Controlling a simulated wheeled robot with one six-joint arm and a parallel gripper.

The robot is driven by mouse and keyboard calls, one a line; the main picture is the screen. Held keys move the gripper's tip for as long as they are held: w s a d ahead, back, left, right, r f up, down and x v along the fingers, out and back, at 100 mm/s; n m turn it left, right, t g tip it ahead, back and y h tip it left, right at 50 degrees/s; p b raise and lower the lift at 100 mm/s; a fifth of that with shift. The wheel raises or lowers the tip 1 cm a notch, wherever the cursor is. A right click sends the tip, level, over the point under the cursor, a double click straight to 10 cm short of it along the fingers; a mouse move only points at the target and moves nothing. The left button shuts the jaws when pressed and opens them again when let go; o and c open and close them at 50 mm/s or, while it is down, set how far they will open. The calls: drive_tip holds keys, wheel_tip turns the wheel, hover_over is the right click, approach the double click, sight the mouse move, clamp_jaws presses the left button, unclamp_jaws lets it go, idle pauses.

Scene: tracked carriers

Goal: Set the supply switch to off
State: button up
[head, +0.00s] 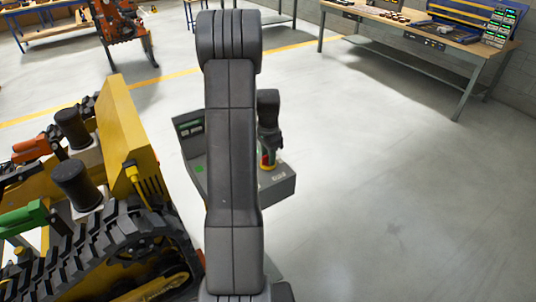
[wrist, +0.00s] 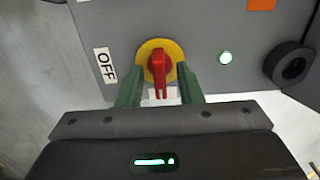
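The supply switch is a red rotary knob (wrist: 158,66) on a yellow disc (wrist: 146,49) on a grey panel. Its handle runs up and down in the wrist view, with its marked end toward the bottom. A white OFF label (wrist: 105,65) is to its left. My gripper (wrist: 158,75) is open, one green finger on each side of the knob, with gaps visible. A pale label below the knob is mostly hidden. In the head view the red and yellow switch (head: 266,161) shows on a grey box (head: 280,180), below my wrist; the fingers cannot be made out.
The panel also bears a lit indicator (wrist: 225,58), a black round socket (wrist: 290,66) and an orange label (wrist: 262,4). A yellow tracked carrier (head: 125,120) stands close on the left. A workbench (head: 420,28) is at the back right. The floor to the right is clear.

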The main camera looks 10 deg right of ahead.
drive_tip(key=shift+f, duration=0.25)
clamp_jaws()
